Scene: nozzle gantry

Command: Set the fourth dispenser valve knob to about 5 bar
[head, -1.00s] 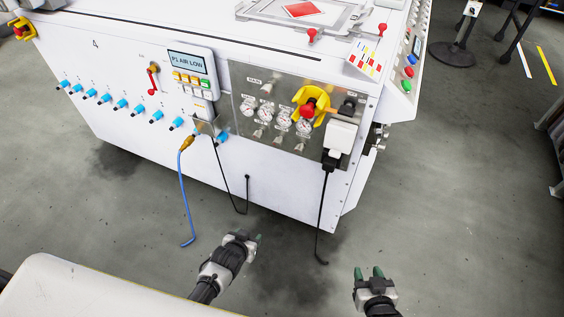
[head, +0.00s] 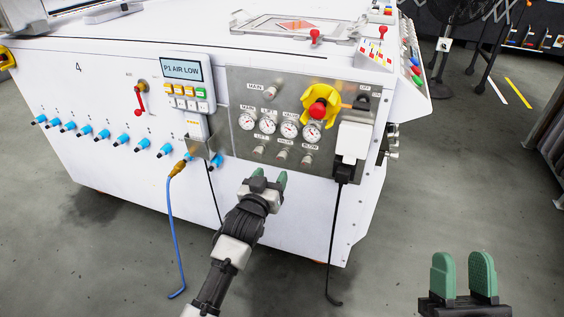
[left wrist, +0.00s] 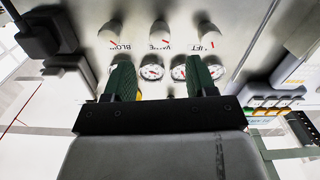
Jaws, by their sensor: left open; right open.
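The steel panel (head: 235,90) on the white machine marked 4 carries a lower row of small grey knobs. The valve knob (head: 283,155) is the middle one, between the lift knob (head: 259,152) and the blow knob (head: 307,158). The valve gauge (head: 289,129) is above it; its reading is too small to tell. In the left wrist view the valve knob (left wrist: 160,37) shows a red mark, beyond the fingers. My left gripper (head: 269,178) is open and empty, just below the knob row, apart from it. My right gripper (head: 463,272) is open and empty, low at right.
A small bracket (head: 205,146) and blue hose (head: 169,220) are at left.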

